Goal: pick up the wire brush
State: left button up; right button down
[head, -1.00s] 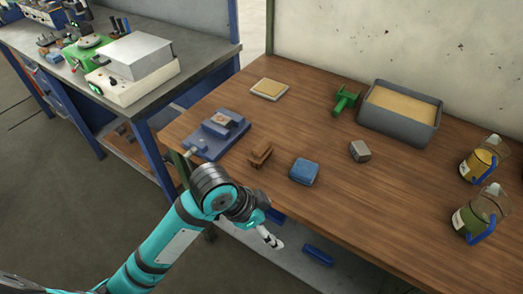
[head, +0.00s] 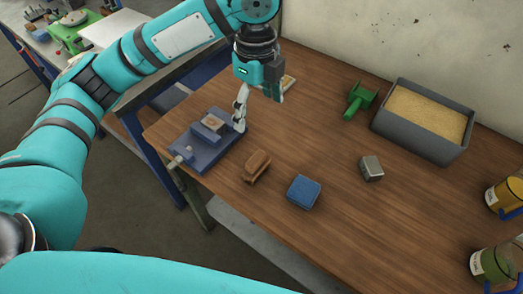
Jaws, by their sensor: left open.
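The wire brush appears to be the small brown wooden block (head: 257,166) lying on the wooden bench, just right of the blue vise; its bristles are not clear at this size. My left gripper (head: 259,112) hangs pointing down over the bench, behind the brush and apart from it. It is open, with a white finger on the left beside the vise and a darker finger on the right, and nothing between them. My right gripper is not in view.
The blue vise (head: 205,146) stands left of the brush, and a blue block (head: 303,191) lies to its right. A grey metal block (head: 371,168), a green tool (head: 359,99) and a grey sand tray (head: 378,121) are farther right. Bare wood lies between them.

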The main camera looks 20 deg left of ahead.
aim_at(256, 158)
pick_arm(q)
jog(key=f, duration=0.2)
jog(key=s+f, duration=0.1)
jog(key=f, duration=0.1)
jog(key=s+f, duration=0.1)
jog(key=f, duration=0.1)
jog(key=shift+s+f+p, duration=0.1)
jog(key=shift+f+p, duration=0.3)
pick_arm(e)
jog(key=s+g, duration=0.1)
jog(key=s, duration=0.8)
pick_arm(q)
jog(key=f, duration=0.3)
jog(key=shift+w, duration=0.4)
jog(key=shift+s+f, duration=0.1)
jog(key=shift+f, duration=0.45)
jog(key=shift+f+p, duration=0.3)
notch_tip(256, 158, down, 4)
jog(key=shift+s+f+p, duration=0.15)
jog(key=shift+f+p, duration=0.05)
jog(key=shift+p, duration=0.3)
jog(key=shift+f, duration=0.15)
jog(key=c, duration=1.3)
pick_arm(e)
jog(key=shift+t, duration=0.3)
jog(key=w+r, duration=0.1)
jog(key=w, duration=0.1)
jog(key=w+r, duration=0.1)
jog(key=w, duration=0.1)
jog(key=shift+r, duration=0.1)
